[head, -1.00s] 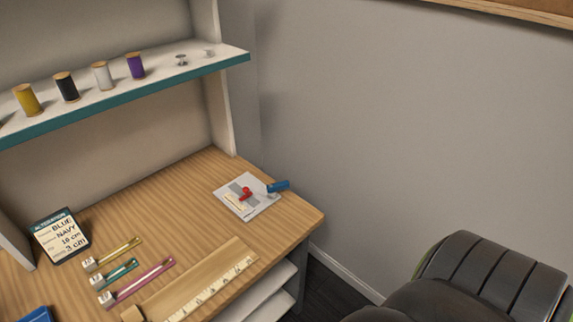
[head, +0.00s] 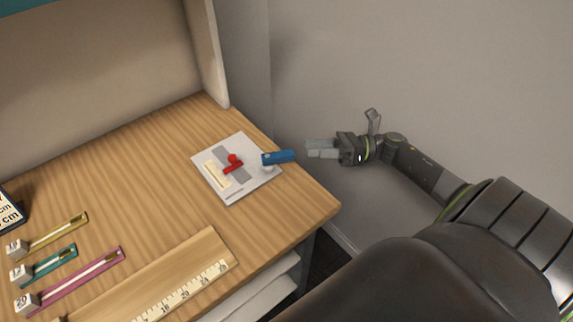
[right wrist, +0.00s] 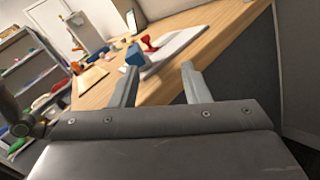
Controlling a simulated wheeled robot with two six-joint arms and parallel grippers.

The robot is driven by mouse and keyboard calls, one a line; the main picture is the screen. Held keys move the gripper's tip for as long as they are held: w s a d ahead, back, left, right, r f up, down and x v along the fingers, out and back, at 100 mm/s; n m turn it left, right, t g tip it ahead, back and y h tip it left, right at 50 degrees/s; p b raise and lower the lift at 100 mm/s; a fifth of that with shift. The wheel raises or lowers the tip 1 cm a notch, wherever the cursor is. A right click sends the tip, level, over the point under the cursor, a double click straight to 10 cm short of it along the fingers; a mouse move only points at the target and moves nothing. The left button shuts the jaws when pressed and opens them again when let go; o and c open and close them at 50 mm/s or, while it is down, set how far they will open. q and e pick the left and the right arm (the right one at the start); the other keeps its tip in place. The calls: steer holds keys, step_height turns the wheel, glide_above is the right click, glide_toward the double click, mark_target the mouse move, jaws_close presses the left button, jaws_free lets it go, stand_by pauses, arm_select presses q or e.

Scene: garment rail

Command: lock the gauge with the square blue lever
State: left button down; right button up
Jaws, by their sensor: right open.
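The gauge is a pale plate (head: 240,190) lying near the right edge of the wooden table. It carries a red knob (head: 233,162) and a blue lever (head: 278,157) that sticks out past the plate toward the table edge. My right gripper (head: 308,149) is just right of the blue lever's end, apart from it, beyond the table edge. In the right wrist view the jaws (right wrist: 158,82) are open and empty, with the blue lever (right wrist: 135,56) ahead near the left finger and the red knob (right wrist: 148,43) behind it. My left gripper is not in view.
A wooden board with a ruler strip (head: 180,280) lies along the table's front edge. Several coloured zips with number tags, one of them magenta (head: 80,277), lie at left. A shelf side panel (head: 205,50) rises behind the gauge. A grey wall (head: 420,60) stands at right.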

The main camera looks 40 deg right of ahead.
mark_target(287, 153)
steer(key=a+n+g, duration=0.1)
steer(key=a, duration=0.1)
steer(key=a+r+n+g, duration=0.1)
steer(key=a+n, duration=0.1)
steer(key=a, duration=0.1)
steer(key=w+a+n+g+y+p, duration=0.1)
steer(key=a, duration=0.2)
steer(key=shift+a+r, duration=0.2)
arm_select(q)
steer(key=shift+s+d, duration=0.1)
steer(key=shift+s, duration=0.1)
